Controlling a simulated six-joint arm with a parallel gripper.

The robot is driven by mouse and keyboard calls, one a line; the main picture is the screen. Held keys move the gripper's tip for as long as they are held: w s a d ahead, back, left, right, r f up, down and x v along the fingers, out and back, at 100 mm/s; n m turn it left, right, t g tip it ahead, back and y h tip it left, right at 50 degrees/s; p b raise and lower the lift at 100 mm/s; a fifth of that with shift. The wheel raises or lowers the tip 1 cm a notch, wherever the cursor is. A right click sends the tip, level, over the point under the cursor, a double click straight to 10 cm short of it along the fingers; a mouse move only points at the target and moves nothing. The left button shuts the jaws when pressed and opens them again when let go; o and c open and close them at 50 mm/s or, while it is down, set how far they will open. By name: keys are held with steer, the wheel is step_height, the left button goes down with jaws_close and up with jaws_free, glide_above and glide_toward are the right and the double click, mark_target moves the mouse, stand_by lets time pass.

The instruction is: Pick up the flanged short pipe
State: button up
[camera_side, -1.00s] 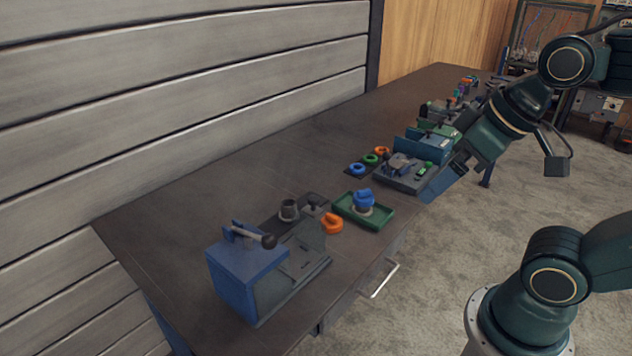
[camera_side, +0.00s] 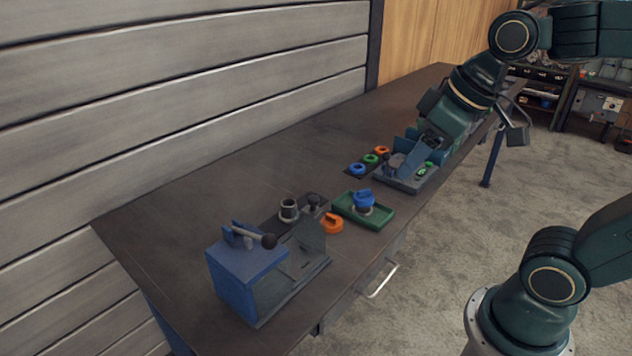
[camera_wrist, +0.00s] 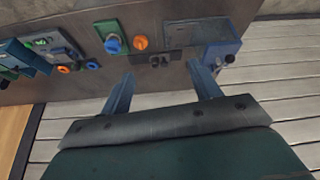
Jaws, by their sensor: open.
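A short grey pipe-like cylinder (camera_side: 289,209) stands upright with its open end up. It stands on a dark plate on the bench in the side view, behind the blue vise-like block. In the wrist view I cannot tell it apart from the small dark parts near the bench edge. My gripper (camera_wrist: 162,88) is open and empty, with its two blue fingers spread in the wrist view.
A blue block with a lever (camera_side: 245,270) stands at the near left. An orange part (camera_side: 331,224) and a green tray (camera_side: 379,219) with a blue knobbed part (camera_side: 363,200) are right of the cylinder. Coloured rings (camera_side: 370,159) lie farther back. The bench's left back is clear.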

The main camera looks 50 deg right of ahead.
steer(key=w+n, duration=0.2)
steer(key=w, duration=0.7)
steer(key=n+g+y, duration=0.2)
steer(key=n+y, duration=0.1)
steer(key=n, duration=0.2)
glide_above(289, 202)
steer(key=s+d, duration=0.4)
step_height(289, 202, down, 14)
steer(key=f, duration=0.1)
steer(key=shift+w+a+r, duration=0.2)
steer(key=shift+a+r, duration=0.05)
steer(key=shift+f, duration=0.1)
steer(key=shift+x, duration=4.25)
steer(key=shift+f, duration=0.1)
steer(key=shift+x, duration=2.45)
